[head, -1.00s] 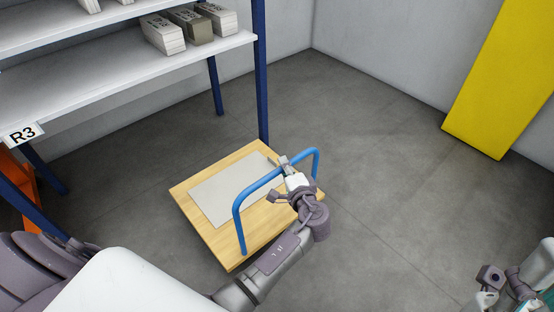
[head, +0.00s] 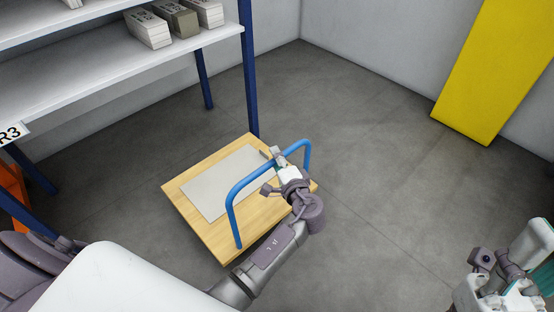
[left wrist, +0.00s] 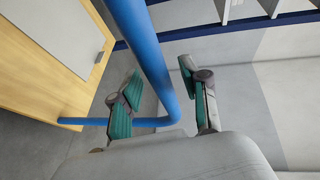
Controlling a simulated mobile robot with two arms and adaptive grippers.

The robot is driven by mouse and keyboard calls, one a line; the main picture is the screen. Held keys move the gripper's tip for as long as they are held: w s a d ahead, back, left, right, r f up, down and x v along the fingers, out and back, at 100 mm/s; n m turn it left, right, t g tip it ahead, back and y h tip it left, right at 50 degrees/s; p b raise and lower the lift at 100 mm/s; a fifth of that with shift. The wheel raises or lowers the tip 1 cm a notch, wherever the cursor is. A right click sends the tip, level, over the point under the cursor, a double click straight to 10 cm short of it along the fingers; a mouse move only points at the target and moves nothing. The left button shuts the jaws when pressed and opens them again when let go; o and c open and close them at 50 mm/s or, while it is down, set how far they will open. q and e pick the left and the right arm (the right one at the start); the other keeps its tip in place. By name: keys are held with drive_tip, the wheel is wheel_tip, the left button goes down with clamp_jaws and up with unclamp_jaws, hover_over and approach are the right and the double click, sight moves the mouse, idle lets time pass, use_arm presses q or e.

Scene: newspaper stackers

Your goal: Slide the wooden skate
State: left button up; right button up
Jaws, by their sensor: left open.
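The wooden skate (head: 190,222) is a low, light wood platform on the floor with a blue tube handle (head: 231,205) arching over its near side. A pale grey sheet or panel (head: 220,185) lies on its top. My left gripper (head: 273,170) is at the right part of the handle's top bar. In the left wrist view the blue bar (left wrist: 145,45) passes between the spread fingers of the left gripper (left wrist: 160,75). My right gripper (head: 500,288) is at the lower right, away from the skate; its finger opening is unclear.
A shelf rack (head: 110,63) with blue posts and paper stacks (head: 150,28) stands behind and left of the skate, one post close to its far corner. A yellow panel (head: 490,75) stands at the right wall. Grey floor right of the skate is clear.

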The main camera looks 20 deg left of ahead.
use_arm(q)
drive_tip(key=v, duration=0.7)
drive_tip(key=shift+d, duration=0.1)
